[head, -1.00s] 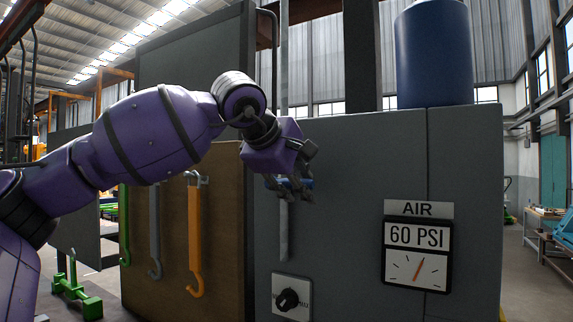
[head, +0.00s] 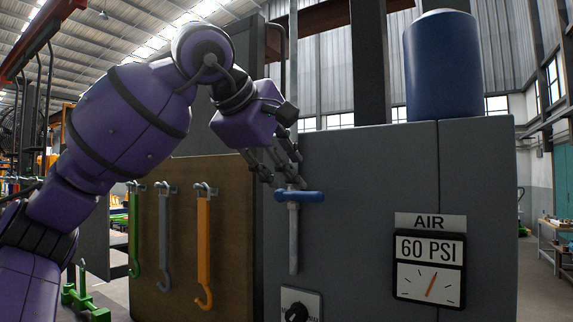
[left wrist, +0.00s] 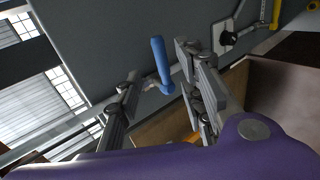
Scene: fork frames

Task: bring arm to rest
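My left gripper (head: 281,170) is open and empty, just above and slightly left of the blue valve handle (head: 299,196). The handle is a crossbar lying about level on a vertical grey pipe on the grey cabinet front. In the left wrist view the blue handle (left wrist: 161,64) shows in the gap between the spread fingers (left wrist: 158,95), beyond the tips. My purple left arm is raised and bent, coming in from the left. My right gripper is not in view.
The grey cabinet (head: 375,165) carries an AIR gauge (head: 429,268) reading 60 PSI and a black knob (head: 296,312). A blue tank (head: 440,65) stands on top. Green, grey and orange hooks (head: 204,245) hang on a brown board (head: 180,215).

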